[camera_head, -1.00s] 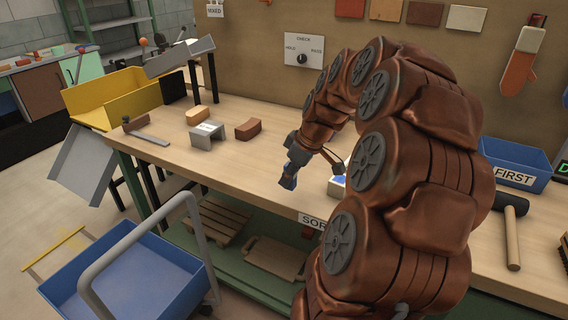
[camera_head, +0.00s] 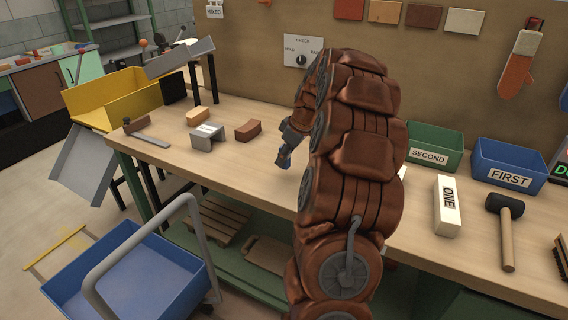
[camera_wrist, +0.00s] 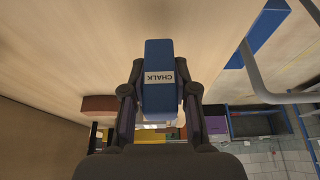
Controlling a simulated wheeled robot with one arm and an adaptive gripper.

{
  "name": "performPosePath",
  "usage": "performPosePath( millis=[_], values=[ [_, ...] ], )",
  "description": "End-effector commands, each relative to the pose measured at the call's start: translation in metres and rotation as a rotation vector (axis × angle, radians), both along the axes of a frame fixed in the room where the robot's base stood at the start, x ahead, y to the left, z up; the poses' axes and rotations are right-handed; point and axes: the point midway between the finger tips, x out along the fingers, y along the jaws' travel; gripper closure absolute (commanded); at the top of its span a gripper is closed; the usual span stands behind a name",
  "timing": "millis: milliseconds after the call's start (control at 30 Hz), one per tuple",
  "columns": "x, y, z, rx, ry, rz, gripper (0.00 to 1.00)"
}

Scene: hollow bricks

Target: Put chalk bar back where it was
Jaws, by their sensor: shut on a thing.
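The chalk bar (camera_wrist: 158,75) is a blue block with a white label reading CHALK. In the wrist view it stands between the two dark fingers of my gripper (camera_wrist: 159,92), which are shut on its sides. In the head view my gripper (camera_head: 286,150) is over the workbench (camera_head: 240,155), right of the loose bricks. A small blue part of the chalk bar (camera_head: 283,159) shows at its tip. My arm hides the bench just right of it.
A grey channel piece (camera_head: 207,138) and two bricks, tan (camera_head: 198,116) and brown (camera_head: 248,130), lie left on the bench.

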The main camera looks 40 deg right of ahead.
Motion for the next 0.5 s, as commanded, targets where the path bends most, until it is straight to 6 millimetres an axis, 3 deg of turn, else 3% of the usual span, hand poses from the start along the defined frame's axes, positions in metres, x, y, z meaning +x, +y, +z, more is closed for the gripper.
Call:
performPosePath(
  millis=[267, 500],
  values=[
    [0.006, -0.006, 0.001, -0.003, -0.003, -0.001, 1.0],
    [0.005, -0.005, -0.022, 0.001, -0.001, -0.001, 1.0]
  ],
)
